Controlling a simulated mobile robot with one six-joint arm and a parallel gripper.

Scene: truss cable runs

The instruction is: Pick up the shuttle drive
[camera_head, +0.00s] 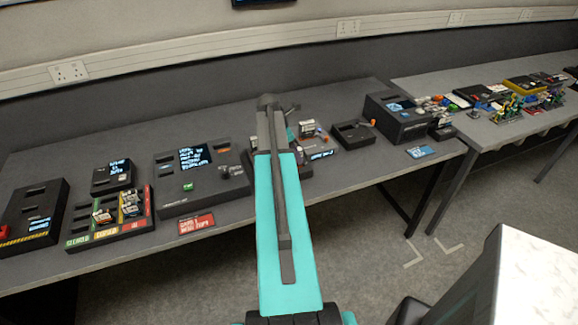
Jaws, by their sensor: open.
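No part is clearly readable as the shuttle drive, and I cannot tell which one it is. Small white-and-dark modules (131,203) sit in a black tray with green, yellow and red label strips (108,232) on the left. Another small white-labelled module (307,129) stands just right of my arm, near an orange-and-blue part. My teal arm reaches forward over the middle of the table and hides what lies behind it. My gripper does not show clearly; the far end of the arm is small and its fingers seem hidden.
The long grey table (235,125) carries a black console with a screen (194,157), a black box at far left (30,214), a small open black tray (353,133) and a large black unit (397,116). A second table (480,130) on the right holds colourful parts.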

